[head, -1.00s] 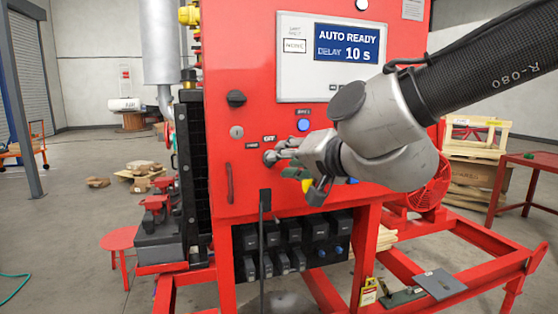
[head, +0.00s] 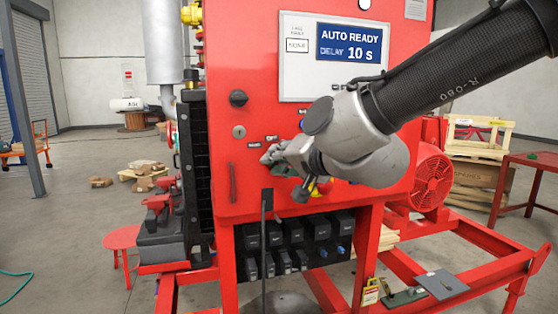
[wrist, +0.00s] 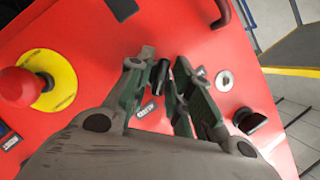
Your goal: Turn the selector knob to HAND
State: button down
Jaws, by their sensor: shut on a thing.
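The selector knob (wrist: 161,75) is a small black bar on the red panel, between my fingertips in the wrist view. My gripper (wrist: 162,72) is shut on it, one finger on each side. In the head view my gripper (head: 272,155) is at the panel front and hides the knob. A small label (wrist: 148,110) and another (wrist: 200,72) lie beside the fingers in the wrist view, too small to read surely. The display (head: 348,42) reads AUTO READY, DELAY 10 s.
A red emergency stop (wrist: 22,86) on a yellow disc is left of my fingers in the wrist view. A key switch (wrist: 224,80) and another black knob (wrist: 248,121) are to the right. A red handle (head: 232,182) is below left in the head view.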

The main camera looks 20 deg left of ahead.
jog(key=n+t+h, duration=0.1)
jog(key=n+h, duration=0.1)
jog(key=n, duration=0.2)
jog(key=n+t+h, duration=0.2)
jog(key=n+h, duration=0.1)
jog(key=n, duration=0.2)
jog(key=n+t+h, duration=0.1)
jog(key=n+h, duration=0.1)
jog(key=n, duration=0.2)
jog(key=shift+s+a+n+t+h, duration=0.25)
jog(key=shift+a+n+t+h, duration=0.05)
jog(key=shift+a+h, duration=0.1)
dwell(0.5)
dwell(0.5)
jog(key=c, duration=1.5)
grip_release()
